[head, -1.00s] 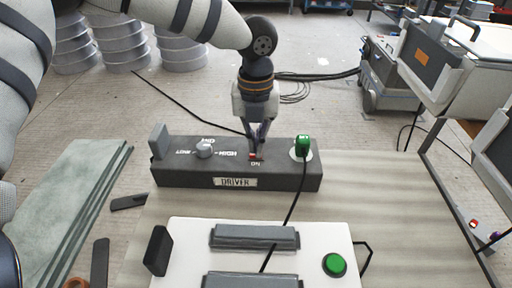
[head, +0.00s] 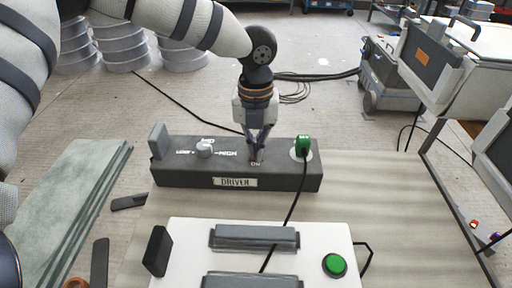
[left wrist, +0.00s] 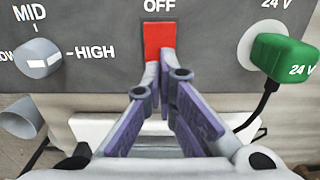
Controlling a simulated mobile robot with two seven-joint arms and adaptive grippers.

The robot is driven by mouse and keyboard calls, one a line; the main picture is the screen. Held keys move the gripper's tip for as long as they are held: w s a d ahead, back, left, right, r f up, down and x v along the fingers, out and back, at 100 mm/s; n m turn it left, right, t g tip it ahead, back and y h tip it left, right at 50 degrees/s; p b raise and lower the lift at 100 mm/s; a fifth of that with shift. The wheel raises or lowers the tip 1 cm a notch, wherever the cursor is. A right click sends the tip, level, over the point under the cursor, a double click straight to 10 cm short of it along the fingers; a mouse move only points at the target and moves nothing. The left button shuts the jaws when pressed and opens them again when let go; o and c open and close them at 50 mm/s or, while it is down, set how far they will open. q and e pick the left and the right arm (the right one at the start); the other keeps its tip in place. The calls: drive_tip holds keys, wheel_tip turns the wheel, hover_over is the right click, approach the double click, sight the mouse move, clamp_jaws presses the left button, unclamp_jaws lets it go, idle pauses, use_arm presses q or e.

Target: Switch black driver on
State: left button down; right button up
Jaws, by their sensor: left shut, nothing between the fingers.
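The black driver (head: 180,177) is a long dark box with a DRIVER label on its front. Its red switch (left wrist: 160,40) shows in the left wrist view just below the word OFF. The right gripper is not in view.
A grey LOW-MID-HIGH knob (head: 205,149) sits left of the switch. A green 24 V plug (head: 303,144) with a black cable stands close on its right. In front is a white box (head: 190,235) with a green button (head: 334,265). The bench right of it is clear.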

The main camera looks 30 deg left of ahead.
use_arm(q)
drive_tip(key=shift+f, duration=0.15)
drive_tip(key=shift+r+p, duration=1.25)
drive_tip(key=shift+r, duration=2.35)
drive_tip(key=shift+f, duration=0.1)
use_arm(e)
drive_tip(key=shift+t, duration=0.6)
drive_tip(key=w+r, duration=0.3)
